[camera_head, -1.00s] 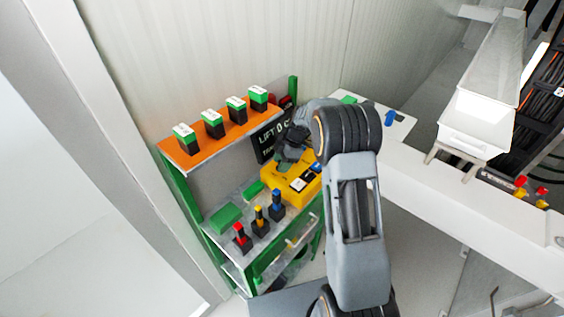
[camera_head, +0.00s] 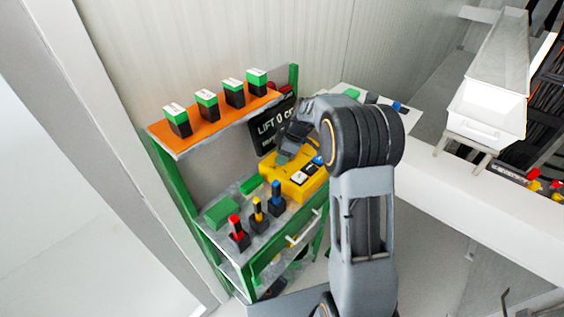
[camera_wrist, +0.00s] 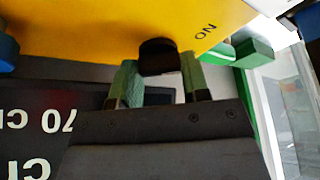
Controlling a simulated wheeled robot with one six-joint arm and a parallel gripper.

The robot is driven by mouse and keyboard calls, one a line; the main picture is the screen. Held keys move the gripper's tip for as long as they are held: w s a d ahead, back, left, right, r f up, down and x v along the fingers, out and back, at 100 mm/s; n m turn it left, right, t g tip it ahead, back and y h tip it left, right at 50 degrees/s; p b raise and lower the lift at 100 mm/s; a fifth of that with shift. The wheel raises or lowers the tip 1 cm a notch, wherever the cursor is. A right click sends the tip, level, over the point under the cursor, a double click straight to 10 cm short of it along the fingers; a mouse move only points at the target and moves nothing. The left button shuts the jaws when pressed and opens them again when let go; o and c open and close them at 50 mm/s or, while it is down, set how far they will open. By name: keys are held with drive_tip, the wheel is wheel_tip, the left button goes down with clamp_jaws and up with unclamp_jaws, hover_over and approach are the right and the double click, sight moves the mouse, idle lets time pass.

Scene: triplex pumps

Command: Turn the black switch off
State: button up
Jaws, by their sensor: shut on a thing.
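The yellow box (camera_head: 317,184) sits on the lower grey shelf of the green rack and fills the top of the wrist view (camera_wrist: 90,25). A black switch (camera_wrist: 158,50) sticks out of its face. An upside-down "ON" label shows to the right of the switch in the wrist view. My gripper (camera_wrist: 159,78) has its two green-tipped fingers on either side of the switch and is shut on it. In the head view my gripper (camera_head: 284,157) is at the box's rear left, and my arm hides part of that side. The switch cannot be made out there.
Red, yellow and blue-topped levers (camera_head: 257,215) stand on the shelf in front of the box. Several green-and-black blocks line the orange top shelf (camera_head: 190,141). A white counter (camera_head: 470,195) lies to the right.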

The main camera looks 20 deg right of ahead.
drive_tip(key=m+t+b, duration=0.1)
drive_tip(key=m+b, duration=0.1)
drive_tip(key=m, duration=0.1)
drive_tip(key=shift+f+m+h+b, duration=0.1)
drive_tip(key=shift+m+h+b, duration=0.2)
drive_tip(key=shift+b, duration=0.1)
drive_tip(key=shift+s+m+t+h+b, duration=0.1)
drive_tip(key=shift+m+t+h+b, duration=0.5)
drive_tip(key=shift+m, duration=1.2)
drive_tip(key=shift+r, duration=0.2)
drive_tip(key=o, duration=0.6)
drive_tip(key=shift+o, duration=0.2)
drive_tip(key=v, duration=1.3)
drive_tip(key=shift+s+r+b, duration=0.2)
drive_tip(key=shift+r+b, duration=0.1)
drive_tip(key=shift+r, duration=0.05)
drive_tip(key=shift+m, duration=0.3)
